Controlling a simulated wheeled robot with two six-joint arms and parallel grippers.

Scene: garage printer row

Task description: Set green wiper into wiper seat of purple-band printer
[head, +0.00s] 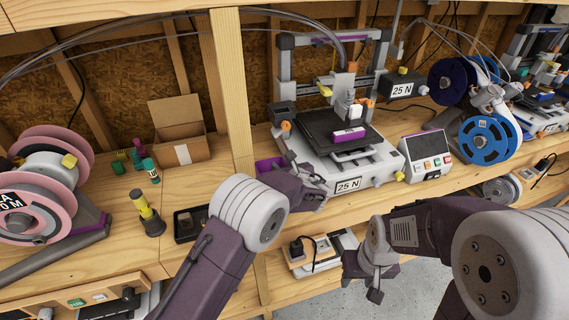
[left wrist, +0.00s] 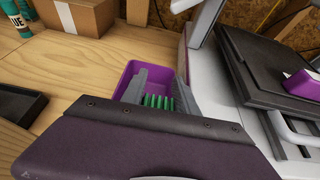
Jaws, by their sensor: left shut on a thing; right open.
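My left gripper (head: 286,174) is at the left side of the purple-band printer (head: 346,187), low, beside a small purple bin (head: 263,166). In the left wrist view the left gripper (left wrist: 158,88) is shut on the green wiper (left wrist: 158,101), whose ridges show between the fingers. The purple bin (left wrist: 132,70) lies just beyond the fingers. The wiper is hidden in the head view, and I cannot make out the wiper seat. My right gripper (head: 375,283) is open and empty in front of the bench, pointing down.
A purple block (head: 348,133) sits on the printer's dark bed. A control box (head: 426,156) and blue spools (head: 486,138) stand to the right. A black tray (head: 188,226), a cardboard box (head: 178,130), small bottles and a pink spool (head: 60,140) are to the left.

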